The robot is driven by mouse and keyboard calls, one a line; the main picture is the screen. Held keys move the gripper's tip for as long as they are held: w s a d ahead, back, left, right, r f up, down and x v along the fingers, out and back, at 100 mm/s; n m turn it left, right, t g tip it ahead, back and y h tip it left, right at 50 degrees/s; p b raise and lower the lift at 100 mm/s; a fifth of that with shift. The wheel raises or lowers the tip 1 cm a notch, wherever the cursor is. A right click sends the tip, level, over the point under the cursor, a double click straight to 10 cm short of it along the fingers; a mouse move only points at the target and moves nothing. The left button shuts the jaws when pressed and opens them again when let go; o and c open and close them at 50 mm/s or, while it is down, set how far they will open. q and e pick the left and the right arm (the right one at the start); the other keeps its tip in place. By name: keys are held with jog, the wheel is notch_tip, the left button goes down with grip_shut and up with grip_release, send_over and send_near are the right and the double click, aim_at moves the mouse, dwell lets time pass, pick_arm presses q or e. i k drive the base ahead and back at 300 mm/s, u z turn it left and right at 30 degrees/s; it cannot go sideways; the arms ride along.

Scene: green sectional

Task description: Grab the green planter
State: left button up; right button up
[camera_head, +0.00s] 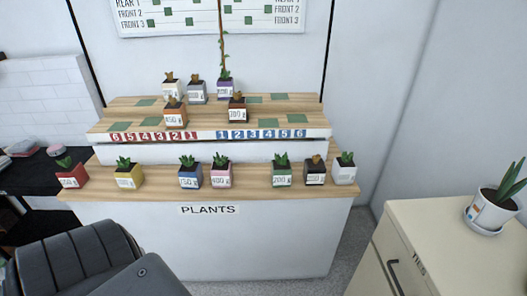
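The green planter (282,180) is a small square pot with a white label and a short green plant. It stands upright on the front wooden ledge of the plant stand, right of centre in the head view. A dark planter (314,179) stands close to its right, and a pink planter (221,178) stands to its left with a gap between. Neither of my grippers is in view, and nothing is touching the green planter.
Red (72,180), yellow (129,180), blue (190,179) and white (345,174) planters share the ledge. The raised shelf (283,112) behind holds several more. A cream cabinet (450,250) stands at right. A dark ribbed shape, unclear to me, fills the lower left.

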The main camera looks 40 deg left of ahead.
aim_at(281, 170)
jog(key=u, duration=0.6)
jog(key=i, duration=1)
jog(key=z, duration=0.4)
